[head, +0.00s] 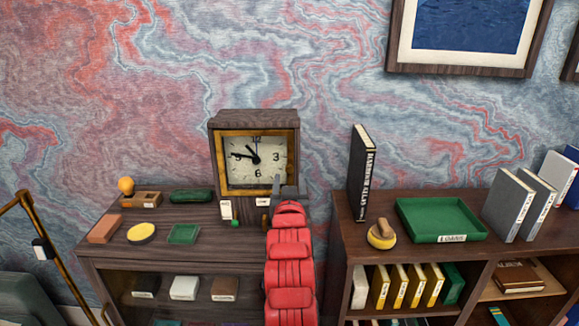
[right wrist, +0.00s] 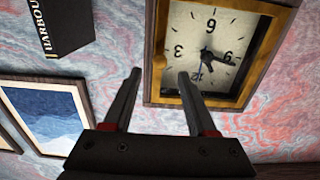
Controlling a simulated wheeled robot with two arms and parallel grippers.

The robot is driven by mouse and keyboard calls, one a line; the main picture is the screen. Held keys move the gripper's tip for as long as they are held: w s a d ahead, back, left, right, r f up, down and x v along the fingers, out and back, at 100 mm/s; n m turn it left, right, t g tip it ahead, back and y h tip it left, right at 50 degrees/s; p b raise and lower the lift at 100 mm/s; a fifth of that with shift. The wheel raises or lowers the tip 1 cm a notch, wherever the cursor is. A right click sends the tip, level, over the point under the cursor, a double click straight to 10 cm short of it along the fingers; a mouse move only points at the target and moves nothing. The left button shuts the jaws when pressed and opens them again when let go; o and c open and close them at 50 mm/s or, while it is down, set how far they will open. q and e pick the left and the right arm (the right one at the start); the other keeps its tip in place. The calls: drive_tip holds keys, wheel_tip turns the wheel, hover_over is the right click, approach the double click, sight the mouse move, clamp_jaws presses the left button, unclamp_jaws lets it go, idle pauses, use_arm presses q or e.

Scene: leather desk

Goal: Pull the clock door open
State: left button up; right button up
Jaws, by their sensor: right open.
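The clock (head: 212,130) is a dark wooden box with a brass-framed door (head: 222,164) over a cream dial. It stands at the back of the left desk, and the door looks shut. The clock also shows upside down in the right wrist view (right wrist: 158,45). My right gripper (head: 284,186) is at the clock's lower right corner, open and empty. In the right wrist view its fingers (right wrist: 160,76) appear on either side of the clock's side edge, one overlapping the door and one outside it. I cannot tell whether they touch. My left gripper is out of view.
A tall black book (head: 361,172), a green tray (head: 440,220) and a yellow round object (head: 381,235) stand on the right shelf. A dark green case (head: 191,196) lies left of the clock.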

sight(290, 169)
drive_tip(key=shift+w+p, duration=0.6)
drive_tip(key=shift+w, duration=1.55)
clamp_jaws()
